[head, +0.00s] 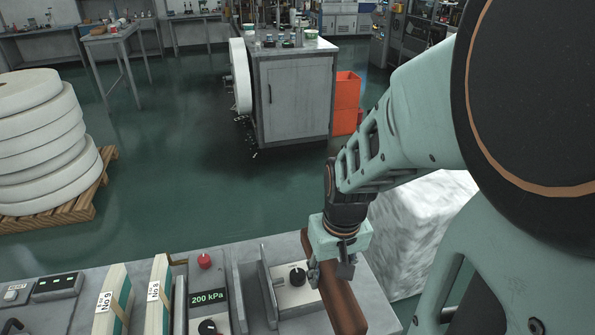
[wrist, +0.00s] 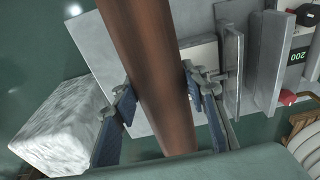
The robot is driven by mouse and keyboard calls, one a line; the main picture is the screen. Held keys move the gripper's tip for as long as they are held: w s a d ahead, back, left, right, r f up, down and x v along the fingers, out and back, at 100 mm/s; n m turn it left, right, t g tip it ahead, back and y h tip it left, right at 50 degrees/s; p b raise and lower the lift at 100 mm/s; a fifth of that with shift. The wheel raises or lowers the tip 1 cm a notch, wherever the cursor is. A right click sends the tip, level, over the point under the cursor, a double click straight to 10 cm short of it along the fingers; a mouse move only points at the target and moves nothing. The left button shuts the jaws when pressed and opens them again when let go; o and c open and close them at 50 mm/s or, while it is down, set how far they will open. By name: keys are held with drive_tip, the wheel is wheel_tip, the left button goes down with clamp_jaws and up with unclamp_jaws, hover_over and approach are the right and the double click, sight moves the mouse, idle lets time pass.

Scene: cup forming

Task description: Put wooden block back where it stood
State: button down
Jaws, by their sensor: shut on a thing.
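The wooden block (head: 343,300) is a long reddish-brown bar at the right end of the grey bench in the head view. It also fills the middle of the wrist view (wrist: 158,60), running from top to bottom between the fingers. My gripper (head: 331,270) is above the bench's right end, its fingers closed on the block's two sides. In the wrist view my gripper (wrist: 160,90) has one blue-padded finger on each side of the block. Whether the block's underside touches the bench is hidden.
A small panel with a black knob (head: 297,275) lies just left of the block, beside upright grey plates (head: 268,290). A 200 kPa display box (head: 208,297) with a red knob stands further left. A white wrapped bale (head: 415,225) is beyond the bench's right end.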

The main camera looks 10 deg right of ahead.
drive_tip(key=w+d+f+b, duration=0.3)
drive_tip(key=w+d+f, duration=0.1)
drive_tip(key=w+d+f+b, duration=0.3)
drive_tip(key=w+d+f, duration=0.1)
drive_tip(key=w, duration=0.1)
drive_tip(key=shift+w+d+f, duration=0.1)
drive_tip(key=shift+d+f, duration=0.15)
drive_tip(key=shift+w+d+f+b, duration=0.25)
drive_tip(key=shift+w+f+b, duration=0.05)
drive_tip(key=shift+b, duration=0.1)
drive_tip(key=f, duration=0.1)
drive_tip(key=f+b, duration=0.2)
drive_tip(key=shift+w+d+f, duration=0.2)
drive_tip(key=shift+w+d, duration=0.1)
drive_tip(key=shift+f+b, duration=0.25)
drive_tip(key=shift+b, duration=0.15)
drive_tip(key=shift+f, duration=0.2)
drive_tip(key=c, duration=1.2)
unclamp_jaws()
drive_tip(key=shift+r, duration=0.15)
